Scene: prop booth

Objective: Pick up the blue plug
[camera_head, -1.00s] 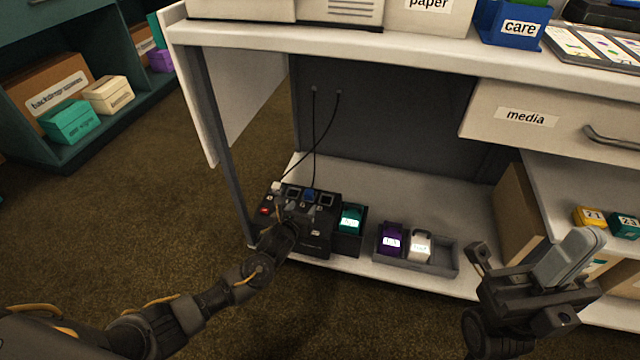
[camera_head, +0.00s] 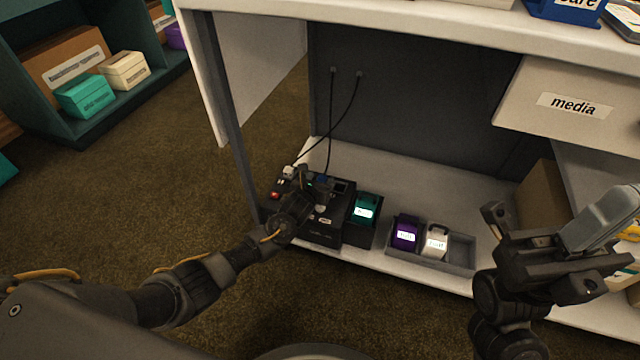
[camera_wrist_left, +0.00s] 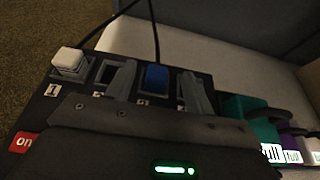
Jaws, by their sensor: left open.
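The blue plug (camera_head: 323,180) sits in a socket on top of a black power box (camera_head: 318,232) on the low white shelf. It also shows in the left wrist view (camera_wrist_left: 156,78), with a dark cable running up behind it. My left gripper (camera_head: 315,188) is over the box, partly hiding the plug in the head view. In the left wrist view its open fingers (camera_wrist_left: 158,86) stand on either side of the plug, with gaps visible. My right gripper (camera_head: 548,240) is at the lower right, away from the box; its jaw state is unclear.
A white plug (camera_head: 289,172) sits at the box's left corner, near a red switch (camera_head: 274,195). A teal block (camera_head: 365,208) stands right beside the box. A grey tray (camera_head: 459,254) holds purple and white blocks. The desk edge (camera_head: 400,48) overhangs the shelf.

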